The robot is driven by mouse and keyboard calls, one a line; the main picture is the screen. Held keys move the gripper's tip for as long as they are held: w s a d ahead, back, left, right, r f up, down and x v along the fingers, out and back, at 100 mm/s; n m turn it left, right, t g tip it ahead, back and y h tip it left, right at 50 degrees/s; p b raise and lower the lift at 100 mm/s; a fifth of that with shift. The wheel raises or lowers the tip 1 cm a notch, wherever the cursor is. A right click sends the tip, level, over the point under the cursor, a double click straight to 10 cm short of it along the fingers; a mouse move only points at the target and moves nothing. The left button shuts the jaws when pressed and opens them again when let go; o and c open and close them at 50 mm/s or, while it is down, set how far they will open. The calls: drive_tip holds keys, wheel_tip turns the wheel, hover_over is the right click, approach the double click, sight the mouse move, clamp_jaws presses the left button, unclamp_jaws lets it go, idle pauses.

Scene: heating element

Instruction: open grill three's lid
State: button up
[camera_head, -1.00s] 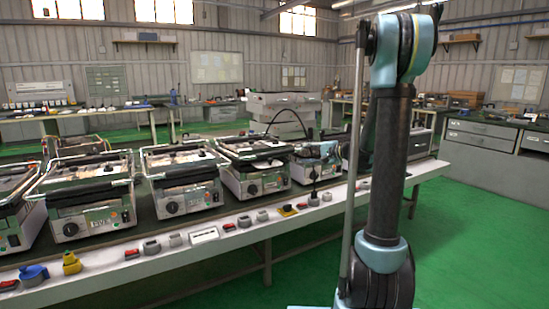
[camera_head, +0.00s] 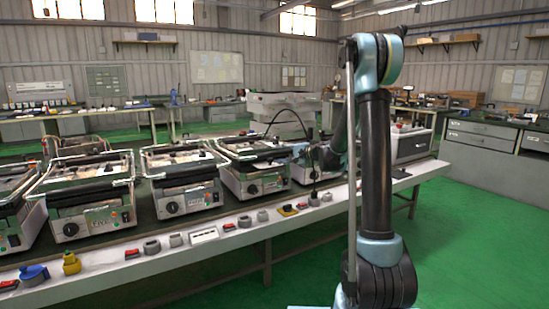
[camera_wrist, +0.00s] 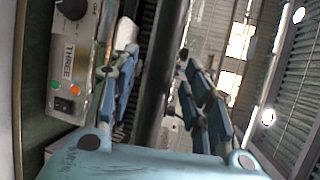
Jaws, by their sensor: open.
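Grill three (camera_head: 255,172) is a steel contact grill on the long bench in the head view, its lid (camera_head: 252,148) down. In the wrist view its front panel (camera_wrist: 72,65) shows at the left, turned sideways, with the label THREE, a knob and small lights. My gripper (camera_wrist: 155,60) is open, its blue-and-grey fingers apart on either side of a dark bar (camera_wrist: 165,70), which looks like the lid handle. I cannot tell whether either finger touches the bar. In the head view my gripper is small and partly hidden beside grill three's right side.
Similar grills (camera_head: 182,180) stand close on both sides along the bench (camera_head: 150,262). Red switches, grey knobs and a blue part (camera_head: 34,273) line its front edge. A thin dark cable (camera_head: 285,112) arches behind. The green floor in front is clear.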

sight(277, 154)
drive_tip(key=shift+x, duration=1.85)
clamp_jaws()
